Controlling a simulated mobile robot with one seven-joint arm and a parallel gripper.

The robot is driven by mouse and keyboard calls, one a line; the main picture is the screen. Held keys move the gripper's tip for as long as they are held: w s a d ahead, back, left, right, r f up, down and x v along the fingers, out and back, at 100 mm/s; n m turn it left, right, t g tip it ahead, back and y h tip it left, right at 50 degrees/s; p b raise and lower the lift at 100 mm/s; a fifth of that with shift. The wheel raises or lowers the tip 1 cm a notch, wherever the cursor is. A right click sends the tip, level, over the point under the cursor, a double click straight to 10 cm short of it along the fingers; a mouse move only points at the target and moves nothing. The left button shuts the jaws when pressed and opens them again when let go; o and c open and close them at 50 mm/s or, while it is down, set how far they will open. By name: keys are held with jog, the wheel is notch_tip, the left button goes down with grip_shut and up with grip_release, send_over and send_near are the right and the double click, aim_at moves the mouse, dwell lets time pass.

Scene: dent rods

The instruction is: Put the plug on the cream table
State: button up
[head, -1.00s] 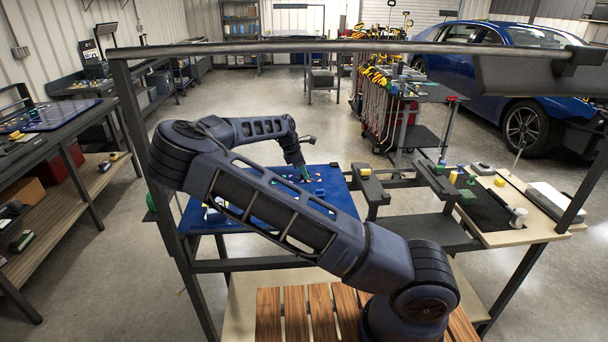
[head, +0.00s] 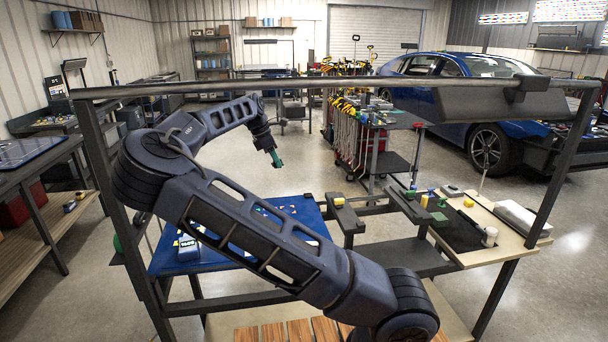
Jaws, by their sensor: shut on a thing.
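My gripper (head: 275,160) is raised in the air above the far edge of the blue mat, pointing down. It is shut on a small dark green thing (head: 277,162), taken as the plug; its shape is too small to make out. The cream table (head: 512,248) stands at the right, well apart from my gripper. Its pale top shows along the front and right edges, around a dark area.
The blue mat (head: 310,222) has small pieces on it and is partly hidden by my arm. A dark bar with a yellow block (head: 339,201) lies between mat and table. A metal rail (head: 300,86) crosses above.

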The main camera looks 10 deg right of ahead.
jog(key=shift+r, duration=0.25)
jog(key=shift+w+d, duration=0.3)
jog(key=shift+d, duration=0.1)
jog(key=w+d+f+m+g, duration=0.15)
jog(key=w+d, duration=0.25)
jog(key=d, duration=1.1)
jog(key=w+d+f+m, duration=0.15)
jog(key=w+d, duration=0.35)
jog(key=d, duration=1)
jog(key=w+d+f+m+g, duration=0.15)
jog(key=w+d, duration=0.25)
jog(key=d, duration=1.2)
jog(key=m+y, duration=0.1)
jog(key=m, duration=0.5)
send_over(486, 217)
jog(key=w+a, duration=0.1)
notch_tip(486, 217, down, 5)
jog(key=shift+n+g, duration=0.25)
jog(key=shift+g, duration=0.05)
notch_tip(486, 217, down, 20)
jog(key=shift+w+a+r, duration=0.1)
jog(key=shift+w+a, duration=0.05)
